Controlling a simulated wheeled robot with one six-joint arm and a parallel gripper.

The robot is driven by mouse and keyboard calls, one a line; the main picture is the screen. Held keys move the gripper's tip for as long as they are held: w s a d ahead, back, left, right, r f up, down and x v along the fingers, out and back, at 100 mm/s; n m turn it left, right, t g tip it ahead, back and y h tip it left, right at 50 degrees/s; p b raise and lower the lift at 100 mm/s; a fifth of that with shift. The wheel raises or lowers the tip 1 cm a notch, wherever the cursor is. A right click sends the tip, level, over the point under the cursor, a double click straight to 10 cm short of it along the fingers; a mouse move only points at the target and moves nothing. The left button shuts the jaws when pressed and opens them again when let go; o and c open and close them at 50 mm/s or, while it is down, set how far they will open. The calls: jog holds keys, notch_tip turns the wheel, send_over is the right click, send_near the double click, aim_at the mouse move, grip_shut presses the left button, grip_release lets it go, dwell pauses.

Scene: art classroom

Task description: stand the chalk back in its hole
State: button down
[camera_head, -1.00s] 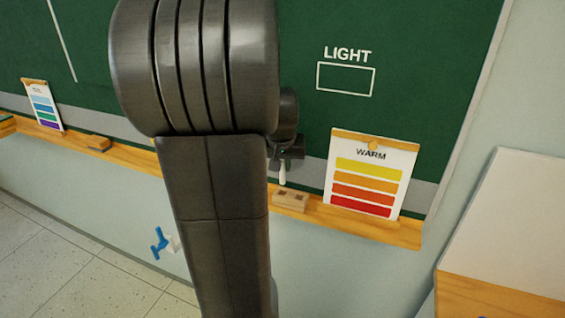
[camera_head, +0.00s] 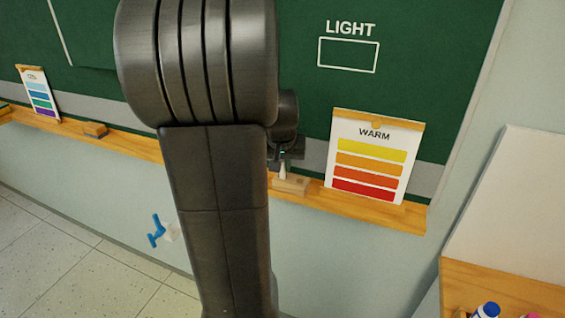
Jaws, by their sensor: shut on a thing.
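The chalk (camera_head: 283,171) is a thin white stick held upright and pointing down. My gripper (camera_head: 285,160) is shut on its upper part; my own arm hides much of the gripper's left side. The wooden chalk block (camera_head: 295,186) sits on the ledge under the board, just left of the WARM card. The chalk's lower end is at the block's left part in the picture. I cannot tell whether it is in a hole or just above or in front of one.
The wooden ledge (camera_head: 128,147) runs along the green board. The WARM card (camera_head: 374,160) stands close to the block's right. An eraser (camera_head: 95,130) and a cool-colour card (camera_head: 38,93) are at left. A blue tap handle (camera_head: 156,232) shows below. A table (camera_head: 500,285) is at lower right.

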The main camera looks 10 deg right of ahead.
dwell(0.4)
jog(key=c, duration=1.4)
grip_release()
jog(key=shift+o, duration=0.2)
jog(key=shift+o, duration=1.2)
jog(key=shift+r, duration=0.1)
jog(key=p+v, duration=0.4)
jog(key=v, duration=0.2)
jog(key=shift+s+r+p, duration=0.2)
jog(key=shift+r+p, duration=0.15)
jog(key=shift+a, duration=0.1)
